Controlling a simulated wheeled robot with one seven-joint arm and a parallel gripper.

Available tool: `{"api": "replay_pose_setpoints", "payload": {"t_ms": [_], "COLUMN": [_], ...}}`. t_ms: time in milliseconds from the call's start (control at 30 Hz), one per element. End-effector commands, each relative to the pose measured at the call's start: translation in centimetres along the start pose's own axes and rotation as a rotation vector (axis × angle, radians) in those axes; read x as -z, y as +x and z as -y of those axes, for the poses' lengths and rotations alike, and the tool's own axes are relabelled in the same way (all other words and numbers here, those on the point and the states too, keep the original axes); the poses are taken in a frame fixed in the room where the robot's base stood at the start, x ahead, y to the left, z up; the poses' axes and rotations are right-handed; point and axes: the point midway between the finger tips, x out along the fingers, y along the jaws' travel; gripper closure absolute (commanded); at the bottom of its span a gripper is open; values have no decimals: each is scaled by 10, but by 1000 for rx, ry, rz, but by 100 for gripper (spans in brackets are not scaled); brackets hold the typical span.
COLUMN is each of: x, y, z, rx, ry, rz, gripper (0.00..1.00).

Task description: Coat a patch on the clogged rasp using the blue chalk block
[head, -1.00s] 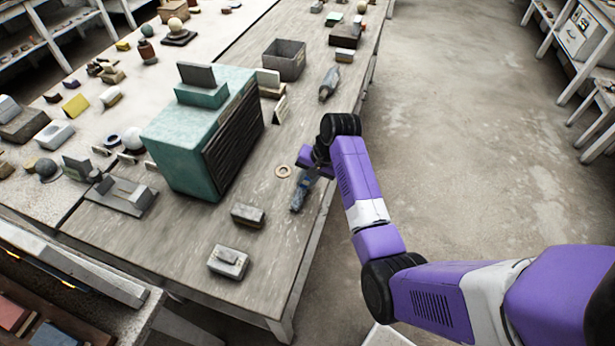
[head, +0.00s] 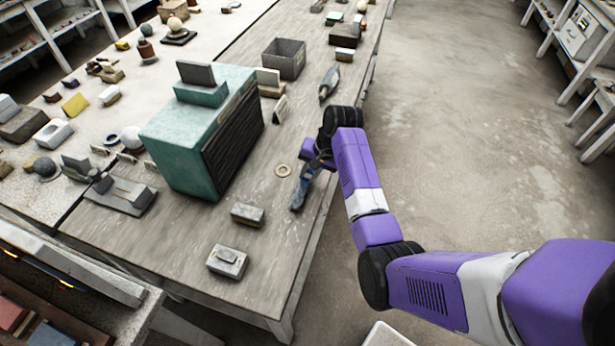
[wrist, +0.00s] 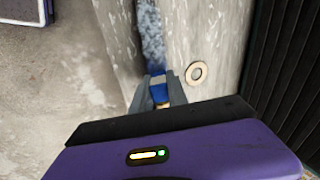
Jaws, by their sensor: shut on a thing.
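My gripper (head: 313,167) is low over the right edge of the workbench, pointing down. In the wrist view its fingers (wrist: 160,95) are shut on the small blue chalk block (wrist: 157,80), with a bit of orange showing below it. The clogged rasp (head: 299,196) lies along the bench's right edge, its upper part hidden by my gripper. In the wrist view the rasp (wrist: 151,32) is a long strip with mottled blue-grey colour, running away from the chalk. The chalk overlaps the rasp's near end in this view; I cannot tell whether they touch.
A pale ring (head: 284,171) lies left of the rasp. A large teal box (head: 185,135) with a dark slatted side stands further left. Two small grey blocks, a nearer one (head: 228,262) and a farther one (head: 248,215), sit in front. An open grey bin (head: 285,60) stands behind.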

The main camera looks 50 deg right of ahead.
Motion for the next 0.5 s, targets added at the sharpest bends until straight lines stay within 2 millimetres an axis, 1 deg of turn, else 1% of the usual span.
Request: {"api": "replay_pose_setpoints", "payload": {"t_ms": [100, 200, 333, 500], "x": [8, 8, 4, -8], "y": [1, 1, 0, 0], "z": [-2, -2, -2, 0], "rx": [-1, -2, -3, -2], "ry": [2, 1, 0, -1], "rz": [0, 0, 1, 2], "gripper": [100, 100, 100, 100]}}
